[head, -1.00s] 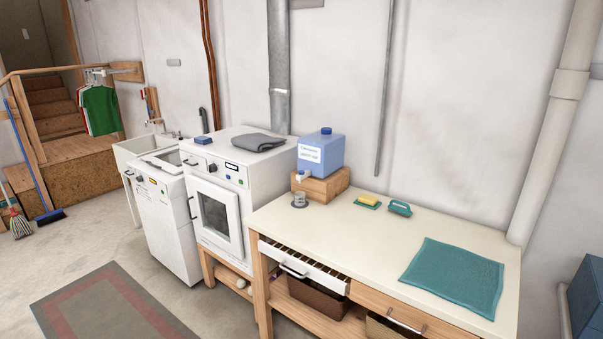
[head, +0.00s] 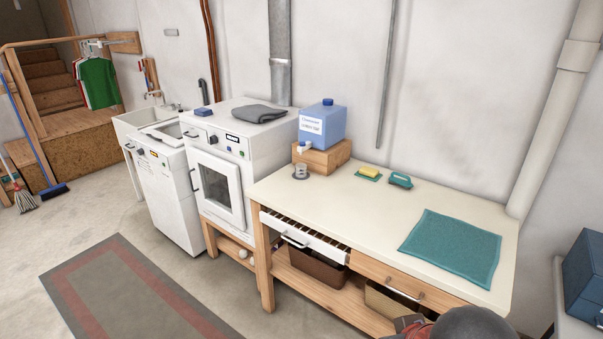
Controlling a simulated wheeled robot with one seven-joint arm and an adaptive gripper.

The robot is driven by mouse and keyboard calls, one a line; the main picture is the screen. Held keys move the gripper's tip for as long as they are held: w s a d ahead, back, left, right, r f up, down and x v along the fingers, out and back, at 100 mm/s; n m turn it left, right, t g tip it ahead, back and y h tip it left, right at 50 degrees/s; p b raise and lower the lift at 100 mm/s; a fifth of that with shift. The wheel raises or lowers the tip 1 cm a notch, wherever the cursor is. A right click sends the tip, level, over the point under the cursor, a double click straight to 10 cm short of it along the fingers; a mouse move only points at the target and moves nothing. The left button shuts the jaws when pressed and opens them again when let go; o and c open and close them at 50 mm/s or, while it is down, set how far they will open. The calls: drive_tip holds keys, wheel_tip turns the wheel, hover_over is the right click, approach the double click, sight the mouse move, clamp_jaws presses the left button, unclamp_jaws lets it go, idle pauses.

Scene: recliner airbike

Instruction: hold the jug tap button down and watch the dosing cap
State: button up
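The blue detergent jug (head: 322,123) rests on a wooden block (head: 322,157) at the back left of the white table. It has a blue lid and a white label. Its small white tap (head: 301,149) faces the front left; the button is too small to make out. The clear dosing cap (head: 300,171) stands on the tabletop below the tap; its contents cannot be made out. A dark rounded part of my arm (head: 468,326) shows at the bottom edge, well away from the jug. My gripper's fingers are not in view.
On the table (head: 365,210) lie a yellow sponge (head: 369,172), a teal brush (head: 400,180) and a teal towel (head: 452,250). The left drawer (head: 302,238) is partly open. A white dryer (head: 222,165) stands left of the table. A grey rug (head: 125,290) lies on the floor.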

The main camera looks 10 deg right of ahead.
drive_tip(key=shift+c, duration=0.7)
clamp_jaws()
idle(1.1)
